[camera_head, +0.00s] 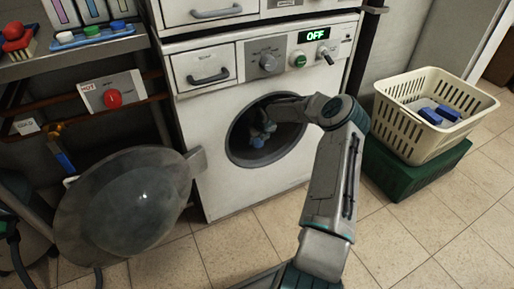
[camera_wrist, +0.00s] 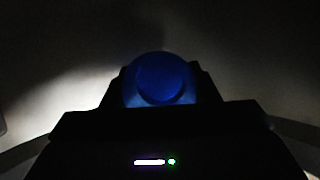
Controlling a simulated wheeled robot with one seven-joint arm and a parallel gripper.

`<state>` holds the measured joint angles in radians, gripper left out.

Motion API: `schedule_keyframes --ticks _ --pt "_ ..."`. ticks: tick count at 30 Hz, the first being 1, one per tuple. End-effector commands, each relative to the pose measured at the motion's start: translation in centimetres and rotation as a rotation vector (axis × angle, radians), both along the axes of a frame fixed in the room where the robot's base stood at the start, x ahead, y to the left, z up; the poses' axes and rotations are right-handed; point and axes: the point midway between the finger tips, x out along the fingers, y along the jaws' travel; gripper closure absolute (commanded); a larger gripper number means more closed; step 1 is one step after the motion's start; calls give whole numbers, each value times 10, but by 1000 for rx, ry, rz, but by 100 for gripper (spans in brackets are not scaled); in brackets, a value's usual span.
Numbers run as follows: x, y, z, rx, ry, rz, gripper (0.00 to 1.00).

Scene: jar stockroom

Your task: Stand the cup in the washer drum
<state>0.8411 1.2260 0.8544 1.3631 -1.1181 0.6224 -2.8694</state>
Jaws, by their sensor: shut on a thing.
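The washer drum (camera_head: 285,152) shows as a dark round opening in the white washer's front. My arm reaches into it, and my gripper (camera_head: 262,134) is inside the opening. In the wrist view a blue round cup (camera_wrist: 160,80) sits between the fingers of my gripper (camera_wrist: 160,95), which are shut on it. The drum's grey inner wall (camera_wrist: 60,65) lies beyond it, dimly lit. The cup's base, and whether it touches the drum, cannot be seen. The washer door (camera_head: 125,205) hangs wide open to the left.
The washer's display (camera_head: 314,35) reads OFF. A cream basket (camera_head: 392,110) with blue items stands on a green crate (camera_head: 415,172) at right. The tiled floor (camera_head: 385,245) in front is clear.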

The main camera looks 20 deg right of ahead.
Motion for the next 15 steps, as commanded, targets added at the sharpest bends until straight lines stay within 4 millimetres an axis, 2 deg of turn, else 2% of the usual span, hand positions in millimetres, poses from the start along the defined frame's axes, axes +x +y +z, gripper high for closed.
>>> schedule_keyframes --ticks 5,11,15 --pt "2 1 -10 0 0 1 69" --pt "2 2 -38 1 0 0 69" --pt "3 1 -41 0 -2 1 69"
